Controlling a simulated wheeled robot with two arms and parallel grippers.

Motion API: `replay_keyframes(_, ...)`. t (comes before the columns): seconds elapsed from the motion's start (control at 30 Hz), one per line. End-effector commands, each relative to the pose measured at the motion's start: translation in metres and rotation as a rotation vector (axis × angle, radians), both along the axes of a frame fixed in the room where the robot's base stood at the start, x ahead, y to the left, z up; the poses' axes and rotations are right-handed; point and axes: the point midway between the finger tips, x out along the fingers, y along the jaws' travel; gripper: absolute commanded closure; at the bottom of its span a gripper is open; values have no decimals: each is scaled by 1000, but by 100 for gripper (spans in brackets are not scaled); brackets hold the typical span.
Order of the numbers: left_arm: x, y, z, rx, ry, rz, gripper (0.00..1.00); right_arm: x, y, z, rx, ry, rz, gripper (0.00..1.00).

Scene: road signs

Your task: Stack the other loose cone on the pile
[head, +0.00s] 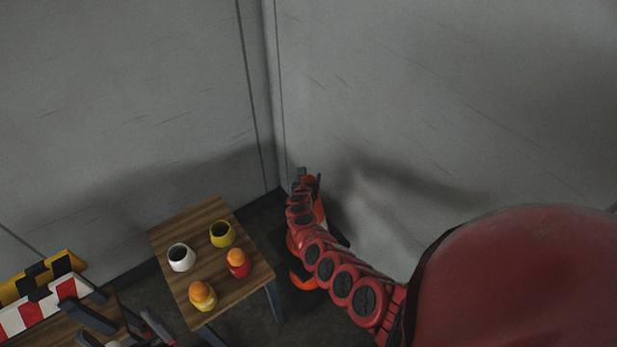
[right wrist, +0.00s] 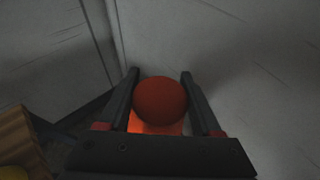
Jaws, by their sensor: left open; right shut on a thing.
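My right gripper (head: 308,178) is at the far end of my red arm, by the room's corner. In the right wrist view its fingers (right wrist: 160,90) are shut on a cone, whose round, dark orange-red top (right wrist: 160,101) shows between them. Brighter orange (right wrist: 155,127) shows just below that top. In the head view, orange cone parts (head: 318,212) and a black base edge show behind my right arm. The arm hides most of them, so I cannot tell how the cones sit on each other. My left gripper (head: 122,326) is open at the bottom left.
A wooden table (head: 210,262) stands left of the cones. It carries a white cup (head: 181,257), a yellow cup (head: 222,233), and red (head: 238,268) and yellow (head: 203,303) pieces with orange tops. Striped barriers (head: 40,305) stand at the far left. Grey walls close the corner behind.

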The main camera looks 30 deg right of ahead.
Motion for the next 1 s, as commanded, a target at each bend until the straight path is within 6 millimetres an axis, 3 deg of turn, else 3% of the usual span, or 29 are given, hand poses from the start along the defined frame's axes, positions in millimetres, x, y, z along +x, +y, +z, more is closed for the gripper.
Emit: replay_keyframes(1.0,0,0,-81,0,0,0,0,2,1,-88,-2,-3,3,100)
